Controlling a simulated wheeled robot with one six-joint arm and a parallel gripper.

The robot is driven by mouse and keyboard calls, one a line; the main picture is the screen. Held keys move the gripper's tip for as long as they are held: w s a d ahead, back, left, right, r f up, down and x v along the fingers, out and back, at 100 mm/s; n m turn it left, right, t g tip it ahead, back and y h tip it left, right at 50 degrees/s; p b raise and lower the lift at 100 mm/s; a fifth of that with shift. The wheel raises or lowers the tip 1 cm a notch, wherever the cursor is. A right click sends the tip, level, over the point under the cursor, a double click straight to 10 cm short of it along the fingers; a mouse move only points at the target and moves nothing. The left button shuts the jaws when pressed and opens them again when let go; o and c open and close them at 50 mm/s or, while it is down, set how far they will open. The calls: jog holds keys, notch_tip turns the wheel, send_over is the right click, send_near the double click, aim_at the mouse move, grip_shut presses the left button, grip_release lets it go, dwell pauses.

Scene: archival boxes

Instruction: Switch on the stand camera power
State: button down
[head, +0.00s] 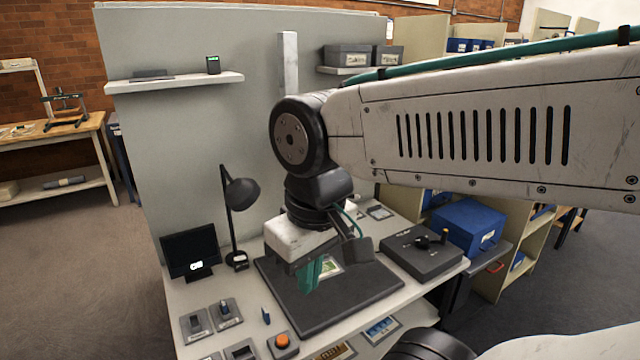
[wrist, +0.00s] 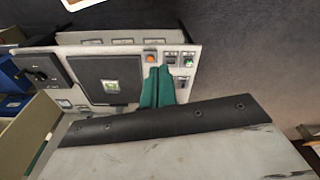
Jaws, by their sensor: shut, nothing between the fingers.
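The copy stand's dark baseboard (head: 318,310) lies on the grey desk, with a small green picture (head: 330,265) on it and a pale upright column (head: 288,65) behind. Two switch plates with upright levers, a left one (head: 196,323) and a right one (head: 225,309), sit at the desk's left front. An orange button (head: 282,342) is nearer the front edge. The wrist view shows the button (wrist: 150,57) and a switch with a green part (wrist: 189,61). Labels are too small to tell which is the camera power. My gripper (head: 307,283) has teal fingers, shut and empty, above the baseboard; its tips (wrist: 158,70) appear near the button.
A small monitor (head: 190,252) and a black desk lamp (head: 241,192) stand at the back left. A dark control box (head: 421,253) and a blue archival box (head: 468,228) are to the right. A shelf (head: 175,85) hangs on the grey panel behind.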

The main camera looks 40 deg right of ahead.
jog(key=w+a+f+m+y, duration=0.3)
jog(key=w+a+m+y, duration=0.1)
jog(key=w+m+y, duration=0.55)
jog(key=w+d+m+t+y, duration=0.2)
jog(key=w+d+m+t, duration=0.7)
jog(key=w+d+m, duration=0.15)
jog(key=s+d+f+m+t+h, duration=0.1)
jog(key=d+f+m+t+h, duration=0.2)
jog(key=d+m+h, duration=0.5)
jog(key=s+d+f+m+t+h, duration=0.1)
jog(key=d+f+m+t+h, duration=0.3)
jog(key=d, duration=1.8)
notch_tip(320, 180, down, 2)
jog(key=m+h, duration=0.4)
jog(key=m, duration=0.2)
jog(key=shift+s+d+f+m, duration=0.2)
jog(key=shift+s+d+m, duration=0.1)
jog(key=shift+m, duration=0.1)
